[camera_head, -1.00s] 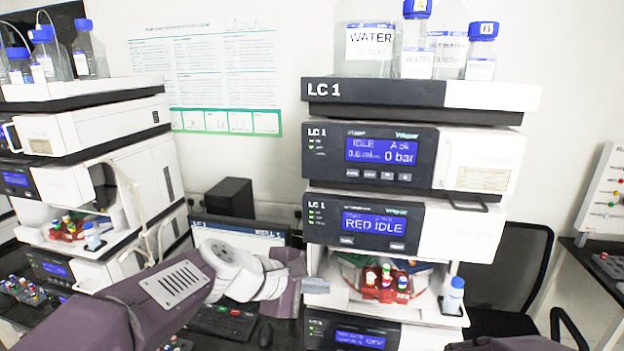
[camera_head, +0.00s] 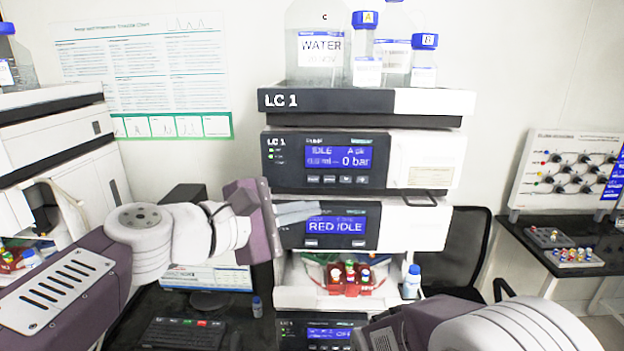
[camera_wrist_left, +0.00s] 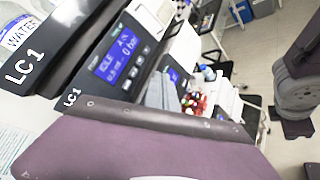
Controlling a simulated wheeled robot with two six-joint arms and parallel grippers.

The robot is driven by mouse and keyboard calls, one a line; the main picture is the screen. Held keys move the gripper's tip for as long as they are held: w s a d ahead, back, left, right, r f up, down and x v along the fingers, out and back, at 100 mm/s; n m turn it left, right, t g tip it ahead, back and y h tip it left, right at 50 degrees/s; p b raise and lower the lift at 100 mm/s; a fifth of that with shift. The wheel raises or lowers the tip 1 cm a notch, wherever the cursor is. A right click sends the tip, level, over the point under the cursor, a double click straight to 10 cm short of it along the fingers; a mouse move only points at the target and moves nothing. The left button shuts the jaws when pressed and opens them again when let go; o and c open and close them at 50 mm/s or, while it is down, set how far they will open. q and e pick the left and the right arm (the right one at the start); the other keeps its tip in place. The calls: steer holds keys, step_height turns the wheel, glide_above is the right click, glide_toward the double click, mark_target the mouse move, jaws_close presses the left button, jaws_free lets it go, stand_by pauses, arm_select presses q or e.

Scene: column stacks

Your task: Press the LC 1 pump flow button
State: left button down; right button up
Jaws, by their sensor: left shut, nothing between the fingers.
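The LC 1 pump (camera_head: 278,175) is the dark-fronted module under the LC 1 tray. Its blue display (camera_head: 340,158) reads IDLE and 0 bar. A row of several small buttons (camera_head: 337,180) sits below that display; their labels are too small to read. The pump display also shows in the left wrist view (camera_wrist_left: 115,55). My left gripper (camera_head: 318,211) is shut and empty. Its pale fingers point right, just below the button row, in front of the upper edge of the RED IDLE module. I cannot tell whether they touch the front. My right gripper's fingers are out of view.
Bottles (camera_head: 318,55) stand on the LC 1 tray (camera_head: 430,102). The module with the RED IDLE display (camera_head: 335,226) is below the pump. Red vial rack (camera_head: 348,278) and a small bottle (camera_head: 411,283) sit lower. A second stack (camera_head: 60,150) stands left; keyboard (camera_head: 183,333) below.

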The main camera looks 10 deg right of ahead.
mark_target(308, 185)
arm_select(q)
steer(key=w+p, duration=0.1)
steer(key=w, duration=0.1)
steer(key=w+d+p, duration=0.1)
steer(key=w, duration=0.2)
steer(key=w+d+p, duration=0.1)
steer(key=w, duration=0.2)
steer(key=shift+w+d, duration=0.2)
stand_by(0.4)
stand_by(1.4)
steer(key=shift+w+d, duration=0.15)
steer(key=shift+w, duration=0.25)
